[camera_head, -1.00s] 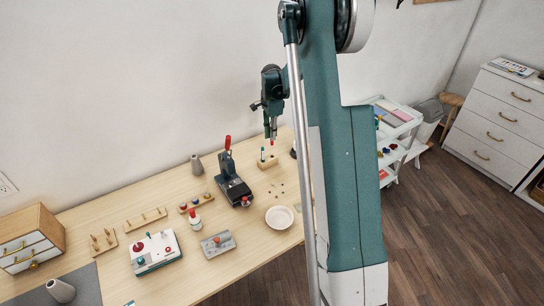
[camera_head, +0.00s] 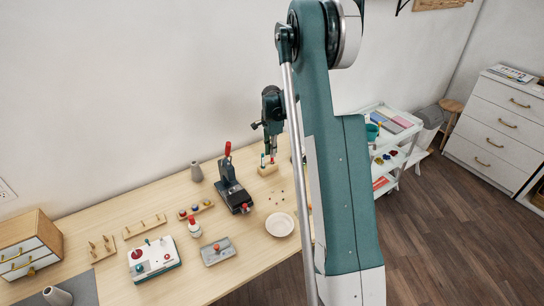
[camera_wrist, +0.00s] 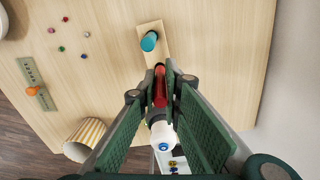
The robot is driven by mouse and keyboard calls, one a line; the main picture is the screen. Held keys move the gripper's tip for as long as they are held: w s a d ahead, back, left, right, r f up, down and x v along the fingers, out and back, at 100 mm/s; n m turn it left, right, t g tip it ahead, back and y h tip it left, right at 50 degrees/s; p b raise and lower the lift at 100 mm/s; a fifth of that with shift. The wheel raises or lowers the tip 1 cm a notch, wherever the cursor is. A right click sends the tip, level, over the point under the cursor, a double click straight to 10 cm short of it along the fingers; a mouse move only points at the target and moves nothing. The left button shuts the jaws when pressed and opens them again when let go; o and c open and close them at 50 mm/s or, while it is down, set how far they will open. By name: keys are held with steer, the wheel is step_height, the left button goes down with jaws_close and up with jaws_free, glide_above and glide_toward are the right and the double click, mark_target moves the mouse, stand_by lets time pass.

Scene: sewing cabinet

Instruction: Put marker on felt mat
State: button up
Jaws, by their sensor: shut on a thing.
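My gripper (camera_wrist: 160,78) is shut on a red marker (camera_wrist: 160,95) with a white end, seen nearly end-on in the wrist view. The marker's far end is at the wooden block (camera_wrist: 146,27); I cannot tell whether it is still in it. A teal marker (camera_wrist: 149,42) stands in the same block. In the head view, my gripper (camera_head: 270,152) is just above the block (camera_head: 266,170) at the table's back right. The felt mat appears to be the grey mat (camera_head: 84,290) at the table's front left, far from my gripper.
A white box (camera_head: 154,262), a grey tin (camera_head: 217,251), a glue bottle (camera_head: 194,229) and a drawer cabinet (camera_head: 28,243) lie toward the mat.

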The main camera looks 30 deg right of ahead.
steer(key=shift+f, duration=1.3)
steer(key=o, duration=0.7)
steer(key=shift+r+p, duration=0.3)
steer(key=shift+r, duration=3.45)
